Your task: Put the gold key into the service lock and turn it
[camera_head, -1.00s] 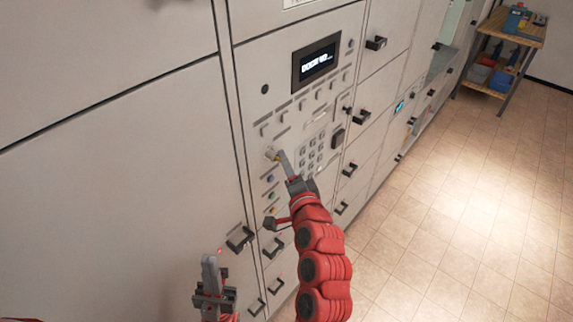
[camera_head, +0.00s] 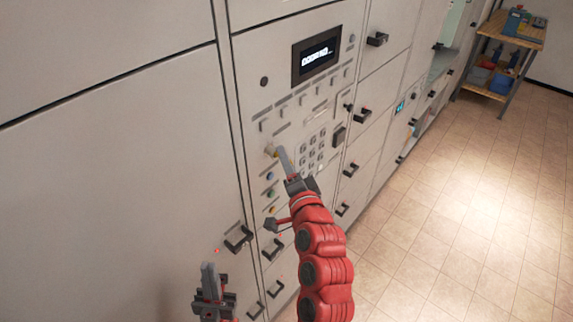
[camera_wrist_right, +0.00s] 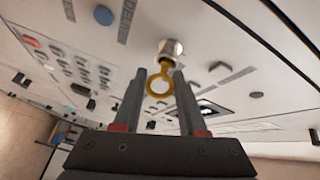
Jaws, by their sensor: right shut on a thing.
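The gold key (camera_wrist_right: 159,85) shows in the right wrist view with its ring-shaped bow between my right gripper's fingers (camera_wrist_right: 160,88). Its shank meets the silver round service lock (camera_wrist_right: 171,47); how deep it sits cannot be told. In the head view the lock (camera_head: 270,151) is on the panel's left side, and my right gripper (camera_head: 280,156) is right at it, shut on the key, which is mostly hidden there. My left gripper (camera_head: 209,269) is low at the left, apart from the lock and in front of the cabinet; its jaw opening is unclear.
The panel has a lit display (camera_head: 318,59), a keypad (camera_head: 312,150) and several coloured buttons (camera_head: 270,192) below the lock. Black handles (camera_head: 238,239) stick out from the doors. A wooden-topped shelf (camera_head: 510,33) stands far right. The tiled floor (camera_head: 460,200) is clear.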

